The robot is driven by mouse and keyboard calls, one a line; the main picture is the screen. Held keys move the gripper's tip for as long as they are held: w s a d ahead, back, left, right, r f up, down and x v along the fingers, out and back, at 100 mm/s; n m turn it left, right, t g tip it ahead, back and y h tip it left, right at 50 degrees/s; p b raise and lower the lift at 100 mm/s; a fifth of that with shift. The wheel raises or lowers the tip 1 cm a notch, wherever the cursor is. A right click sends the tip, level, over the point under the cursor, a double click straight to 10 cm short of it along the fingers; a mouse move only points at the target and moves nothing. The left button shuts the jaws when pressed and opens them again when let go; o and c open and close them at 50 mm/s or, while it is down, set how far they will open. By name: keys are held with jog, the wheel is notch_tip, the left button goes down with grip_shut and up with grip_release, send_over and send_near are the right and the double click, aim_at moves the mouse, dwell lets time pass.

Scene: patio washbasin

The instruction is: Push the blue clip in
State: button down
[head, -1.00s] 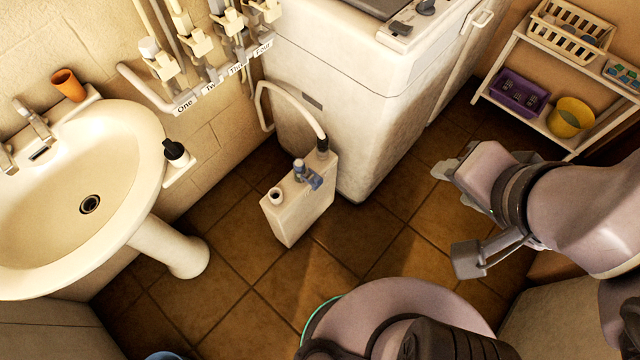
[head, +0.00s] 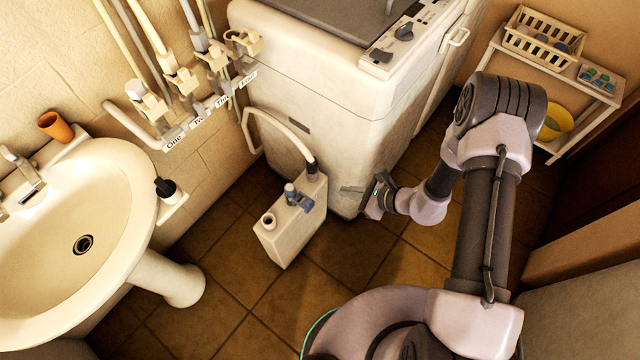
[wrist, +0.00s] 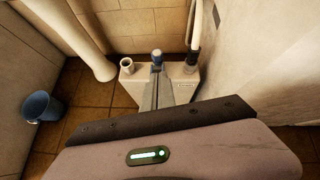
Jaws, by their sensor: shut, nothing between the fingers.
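The blue clip (head: 303,203) sits on a grey-blue fitting on top of a narrow white container (head: 286,238) on the tiled floor. In the wrist view the fitting's blue cap (wrist: 156,57) shows just beyond my fingertips, and the fingers partly cover what lies below it. My gripper (head: 348,189) is right of the container, pointing left toward the fitting at about the height of its top. A gap shows between the fingertips and the clip in the head view. My gripper (wrist: 157,80) is shut and empty.
A white hose (head: 285,126) runs into the container's rear corner. An open neck (head: 268,221) stands at its front. The white washing machine (head: 320,105) is close behind, the washbasin (head: 82,215) left. A blue bucket (wrist: 40,107) stands on the floor. Floor before the container is clear.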

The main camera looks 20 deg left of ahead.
jog(key=s+d+f+m+h, duration=0.1)
jog(key=s+f, duration=0.3)
jog(key=f, duration=0.5)
jog(key=shift+d+f+m+t, duration=0.25)
jog(key=shift+m+t, duration=0.05)
jog(key=shift+m, duration=0.6)
jog(key=b, duration=0.5)
send_near(311, 204)
jog(key=x, duration=0.5)
jog(key=shift+f, duration=0.55)
jog(key=shift+w+a+r, duration=0.1)
jog(key=shift+w+a, duration=0.1)
jog(key=shift+a, duration=0.15)
